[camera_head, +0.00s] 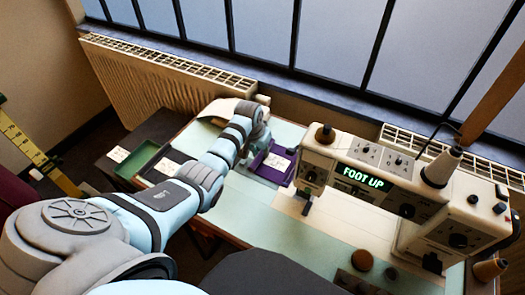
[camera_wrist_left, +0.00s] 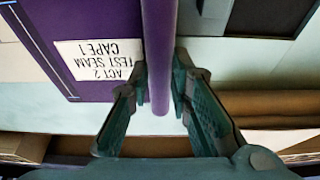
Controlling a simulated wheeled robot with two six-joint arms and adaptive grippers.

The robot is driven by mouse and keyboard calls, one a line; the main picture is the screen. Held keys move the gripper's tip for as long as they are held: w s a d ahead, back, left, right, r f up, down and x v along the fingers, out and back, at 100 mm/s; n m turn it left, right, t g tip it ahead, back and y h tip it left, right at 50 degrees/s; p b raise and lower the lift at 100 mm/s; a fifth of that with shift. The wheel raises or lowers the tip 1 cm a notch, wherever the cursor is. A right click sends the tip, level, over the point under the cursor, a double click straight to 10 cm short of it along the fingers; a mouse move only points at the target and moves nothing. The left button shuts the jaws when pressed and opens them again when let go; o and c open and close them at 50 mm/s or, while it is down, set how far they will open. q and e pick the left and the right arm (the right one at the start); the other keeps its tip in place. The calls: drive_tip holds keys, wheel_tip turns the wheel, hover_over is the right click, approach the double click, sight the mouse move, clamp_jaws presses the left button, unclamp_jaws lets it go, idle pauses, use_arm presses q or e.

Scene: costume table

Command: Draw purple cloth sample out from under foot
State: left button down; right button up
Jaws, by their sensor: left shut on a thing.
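The purple cloth sample (camera_head: 262,174) lies on the pale green table, just left of the sewing machine's head, with a white label on its top. In the left wrist view the sample (camera_wrist_left: 98,22) shows at upper left, its label reading "ACT 2 TEST SEAM CAPE 1". My left gripper (camera_head: 258,145) is at the sample's far left side. In the wrist view its fingers (camera_wrist_left: 160,78) are shut on a purple rod-like part (camera_wrist_left: 159,40) beside the flat cloth. The presser foot (camera_head: 306,207) is below the machine head; I cannot tell whether cloth is under it. My right gripper is not in view.
The sewing machine (camera_head: 350,155) shows "FOOT UP" and fills the right side. A green tray (camera_head: 128,168) and a dark labelled tray (camera_head: 150,176) are to the left. A thread cone (camera_head: 441,167) stands on the machine. Table in front of the cloth is mostly clear.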

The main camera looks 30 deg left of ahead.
use_arm(q)
drive_tip(key=c, duration=1.4)
unclamp_jaws()
drive_tip(key=v, duration=1.2)
